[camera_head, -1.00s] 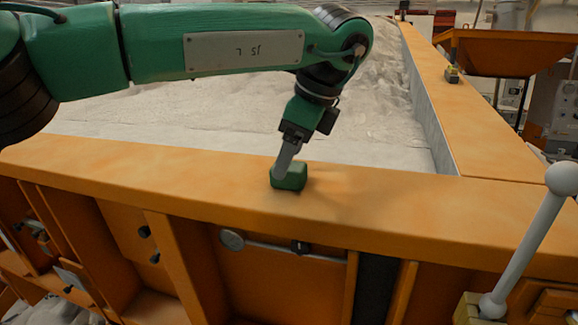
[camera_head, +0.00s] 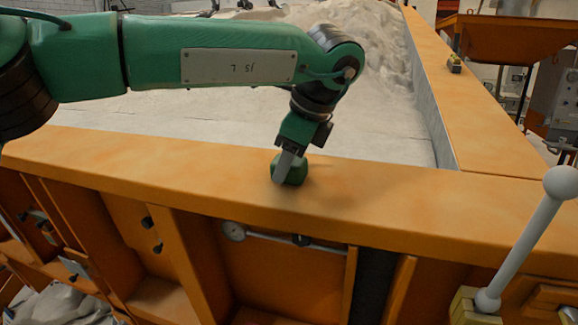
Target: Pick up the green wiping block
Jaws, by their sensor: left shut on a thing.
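The green wiping block (camera_head: 298,170) is at the orange front rim (camera_head: 400,206) of the sandbed, near the middle of the camera_head view. My left gripper (camera_head: 284,168) reaches down to it from my green arm, which comes in from the left. Its grey fingers are shut on the block and cover part of it. I cannot tell for sure whether the block's underside touches the rim or is just above it. My right gripper is not in view.
Pale sand (camera_head: 230,125) fills the bed behind the rim. A grey lever with a ball end (camera_head: 525,240) stands at the lower right. An orange hopper (camera_head: 515,40) stands beyond. The front rim right of the block is clear.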

